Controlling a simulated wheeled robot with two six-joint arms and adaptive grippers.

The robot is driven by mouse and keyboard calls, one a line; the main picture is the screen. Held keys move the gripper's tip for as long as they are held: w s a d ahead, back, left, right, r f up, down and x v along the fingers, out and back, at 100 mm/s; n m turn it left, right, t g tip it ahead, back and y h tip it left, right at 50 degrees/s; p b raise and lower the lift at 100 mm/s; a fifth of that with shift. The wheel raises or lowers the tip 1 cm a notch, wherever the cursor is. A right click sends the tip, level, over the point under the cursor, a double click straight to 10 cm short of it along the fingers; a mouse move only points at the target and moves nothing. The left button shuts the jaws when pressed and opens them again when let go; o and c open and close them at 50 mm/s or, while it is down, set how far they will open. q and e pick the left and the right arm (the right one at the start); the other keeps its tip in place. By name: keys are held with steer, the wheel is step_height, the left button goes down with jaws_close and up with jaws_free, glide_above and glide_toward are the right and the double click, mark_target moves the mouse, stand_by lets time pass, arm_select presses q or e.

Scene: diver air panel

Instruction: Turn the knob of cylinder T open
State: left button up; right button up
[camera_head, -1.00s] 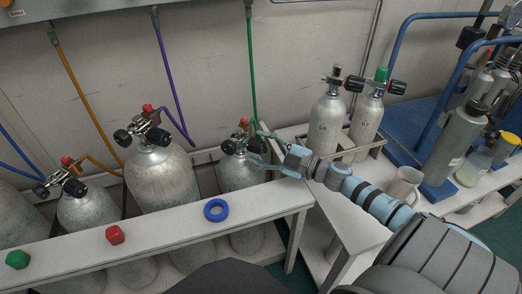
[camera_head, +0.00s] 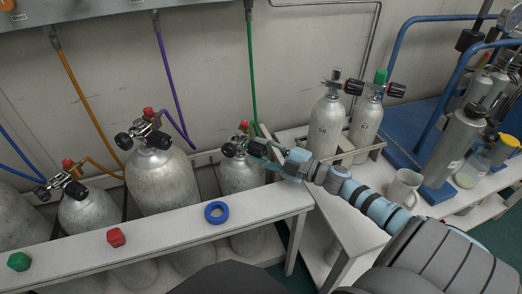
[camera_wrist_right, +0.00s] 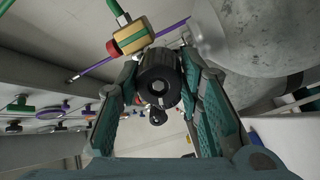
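The cylinder with the green hose (camera_head: 241,176) stands behind the white bench, with a black-knobbed valve and a red cap on top. I cannot read a T on it. My right gripper (camera_head: 266,153) reaches its valve from the right. In the right wrist view a round black knob (camera_wrist_right: 158,82) sits between the fingertips of my right gripper (camera_wrist_right: 160,75). Both fingers flank the knob closely and appear shut on it. The far side of the knob is hidden. My left gripper is not in view.
Other grey cylinders (camera_head: 160,182) with valves and coloured hoses stand to the left. A blue ring (camera_head: 216,212), a red cap (camera_head: 116,237) and a green cap (camera_head: 18,261) lie on the bench (camera_head: 170,232). Two cylinders (camera_head: 326,125) and a mug (camera_head: 403,187) stand right, near my arm.

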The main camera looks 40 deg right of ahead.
steer(key=o, duration=0.4)
steer(key=v, duration=1.1)
steer(key=shift+a+f, duration=0.1)
steer(key=shift+a, duration=0.05)
steer(key=shift+s+d, duration=0.3)
steer(key=shift+s, duration=0.2)
